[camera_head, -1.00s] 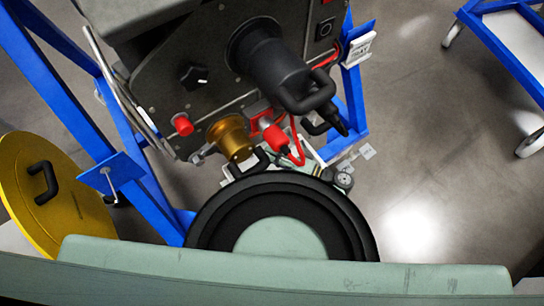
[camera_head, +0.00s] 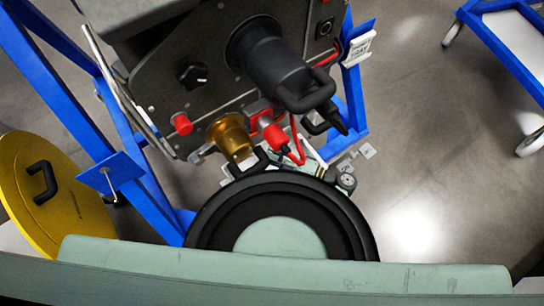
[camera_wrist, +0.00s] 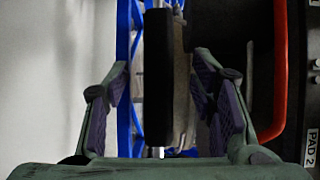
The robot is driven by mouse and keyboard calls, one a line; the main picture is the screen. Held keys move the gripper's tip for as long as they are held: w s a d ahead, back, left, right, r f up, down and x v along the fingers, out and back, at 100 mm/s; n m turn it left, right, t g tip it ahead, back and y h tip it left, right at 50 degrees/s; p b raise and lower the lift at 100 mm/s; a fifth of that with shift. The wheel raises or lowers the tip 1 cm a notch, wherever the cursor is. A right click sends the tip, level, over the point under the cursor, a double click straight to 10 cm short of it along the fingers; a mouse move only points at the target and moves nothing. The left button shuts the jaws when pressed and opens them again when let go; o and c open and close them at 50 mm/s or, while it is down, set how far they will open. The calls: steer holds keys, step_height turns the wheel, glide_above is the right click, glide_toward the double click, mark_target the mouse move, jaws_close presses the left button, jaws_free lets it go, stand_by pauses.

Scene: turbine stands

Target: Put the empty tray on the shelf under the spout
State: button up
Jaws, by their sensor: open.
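My gripper (camera_wrist: 162,72) is open in the wrist view, one finger on each side of a black upright bar handle (camera_wrist: 158,100). The bar lies between the fingers with gaps on both sides. A dull grey metal body (camera_wrist: 182,90) shows just behind it; I cannot tell for certain that this is the tray. In the head view a brass spout-like fitting (camera_head: 231,139) sticks out of the dark panel, with a black loop handle (camera_head: 262,163) just below it. My arm hides most of the gripper and whatever is under the fitting. The shelf cannot be made out.
The dark panel (camera_head: 215,95) carries a black cylinder with a handle (camera_head: 285,75) and red connectors (camera_head: 270,132). Blue stand posts (camera_head: 150,195) flank it. A yellow disc (camera_head: 45,200) stands left. A red bar (camera_wrist: 280,75) is close right of my fingers. Open floor lies right.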

steer(key=b+v, duration=0.1)
steer(key=v, duration=0.5)
steer(key=shift+b, duration=0.3)
stand_by(0.5)
